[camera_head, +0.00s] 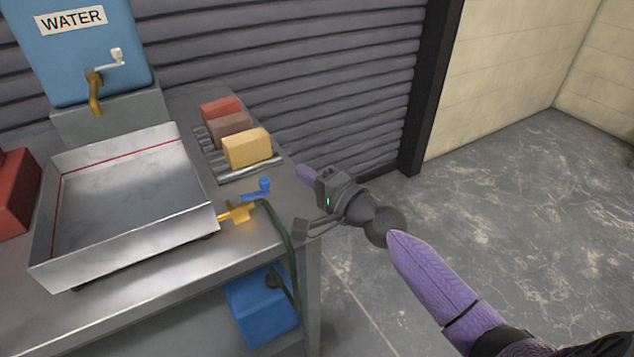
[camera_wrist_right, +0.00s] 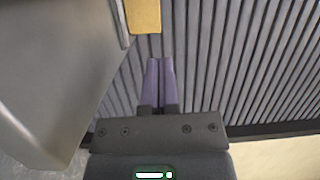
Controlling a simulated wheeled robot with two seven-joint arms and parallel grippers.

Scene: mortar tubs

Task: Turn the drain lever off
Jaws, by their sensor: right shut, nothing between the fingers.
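The drain valve (camera_head: 238,212) is brass and comes out of the right wall of the metal tub (camera_head: 50,240). Its blue lever (camera_head: 262,187) stands above the valve body, with its handle toward the right. A dark green hose (camera_head: 284,235) runs from the valve over the bench edge. My right gripper (camera_head: 301,170), with purple fingers, is to the right of the lever, near the bench's right edge, and touches nothing that I can see. In the right wrist view its fingers (camera_wrist_right: 159,62) are closed together and empty. The lever does not show there. My left gripper is not in view.
A yellow block (camera_head: 247,148) and two reddish blocks lie on a rack behind the valve; the yellow one shows in the wrist view (camera_wrist_right: 144,15). A blue WATER tank (camera_head: 70,60) with a brass tap stands behind the tub. A blue container (camera_head: 258,305) sits below the bench.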

